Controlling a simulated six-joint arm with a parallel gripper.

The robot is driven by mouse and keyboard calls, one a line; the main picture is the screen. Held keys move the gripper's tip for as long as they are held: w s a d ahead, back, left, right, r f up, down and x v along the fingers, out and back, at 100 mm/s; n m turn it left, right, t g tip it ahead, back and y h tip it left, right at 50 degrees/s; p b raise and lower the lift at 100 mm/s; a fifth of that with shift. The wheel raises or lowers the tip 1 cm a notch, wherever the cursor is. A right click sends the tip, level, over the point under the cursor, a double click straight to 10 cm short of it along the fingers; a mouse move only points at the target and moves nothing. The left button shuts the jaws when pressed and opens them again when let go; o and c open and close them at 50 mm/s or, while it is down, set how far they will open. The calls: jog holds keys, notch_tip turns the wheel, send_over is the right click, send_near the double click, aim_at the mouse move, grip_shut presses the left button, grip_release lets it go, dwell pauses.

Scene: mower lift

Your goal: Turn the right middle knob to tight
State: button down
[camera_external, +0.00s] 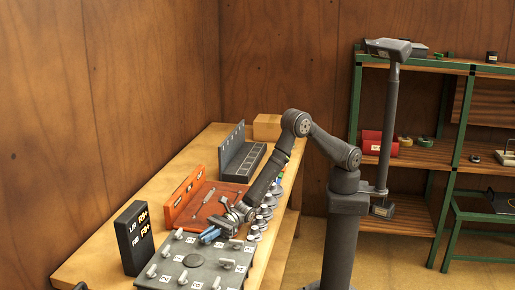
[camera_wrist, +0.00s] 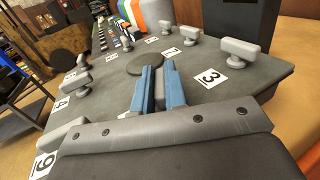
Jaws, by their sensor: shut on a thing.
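The dark grey panel (camera_external: 172,284) on the bench carries several light grey bar knobs beside white number labels, around a dark round disc (camera_external: 193,260). My gripper (camera_external: 209,236) is low over the panel's far edge. In the wrist view its blue fingers (camera_wrist: 159,84) are close together, pointing down at the panel (camera_wrist: 185,85). They are shut on a knob, mostly hidden between them. A free knob (camera_wrist: 240,50) stands by label 3, right of the fingers. Another knob (camera_wrist: 192,34) stands by label 1. I cannot tell how far the held knob is turned.
A black display box (camera_external: 134,237) stands left of the panel. A red-orange tool tray (camera_external: 184,198) and a grey slotted rack (camera_external: 241,160) lie behind it. Several small round parts (camera_external: 263,212) line the bench edge near my arm. Green-framed shelves (camera_external: 409,155) stand at right.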

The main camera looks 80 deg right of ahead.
jog(key=shift+r, duration=0.15)
jog(key=c, duration=1.5)
grip_release()
jog(key=shift+o, duration=0.2)
jog(key=v, duration=1.7)
jog(key=shift+d, duration=0.2)
